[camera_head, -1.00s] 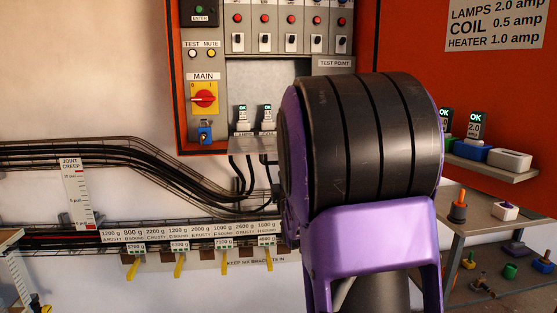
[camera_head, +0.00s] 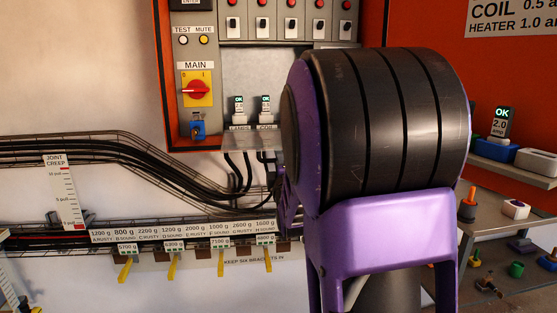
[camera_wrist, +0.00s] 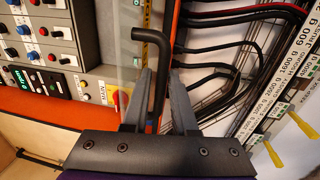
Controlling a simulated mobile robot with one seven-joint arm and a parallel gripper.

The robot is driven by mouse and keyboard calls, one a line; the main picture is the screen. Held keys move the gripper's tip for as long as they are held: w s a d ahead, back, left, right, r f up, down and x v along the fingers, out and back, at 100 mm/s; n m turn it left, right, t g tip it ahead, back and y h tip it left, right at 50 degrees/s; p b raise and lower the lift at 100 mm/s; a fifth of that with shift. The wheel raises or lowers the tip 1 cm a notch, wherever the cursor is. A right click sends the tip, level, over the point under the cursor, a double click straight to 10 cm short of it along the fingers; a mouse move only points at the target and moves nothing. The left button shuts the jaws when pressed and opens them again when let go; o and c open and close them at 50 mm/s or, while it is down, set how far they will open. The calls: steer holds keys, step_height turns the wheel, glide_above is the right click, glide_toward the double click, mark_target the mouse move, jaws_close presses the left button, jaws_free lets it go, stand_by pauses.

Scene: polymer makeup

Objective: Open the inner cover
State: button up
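A clear panel (camera_head: 275,62) shows in the open bay of the red-edged cabinet, right of the MAIN switch; it seems to be the inner cover, but its edges are hard to tell. In the head view my purple and black arm hides my gripper.
The red MAIN switch (camera_head: 197,90) and a blue padlock-like part (camera_head: 198,126) are left of the bay. Black cables (camera_head: 150,160) run below the cabinet. Yellow-handled brackets (camera_head: 221,262) hang lower down. Shelves with small parts (camera_head: 515,209) stand at the right.

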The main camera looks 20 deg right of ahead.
steer(key=shift+c, duration=0.2)
jaws_close()
steer(key=shift+r, duration=0.15)
stand_by(1.0)
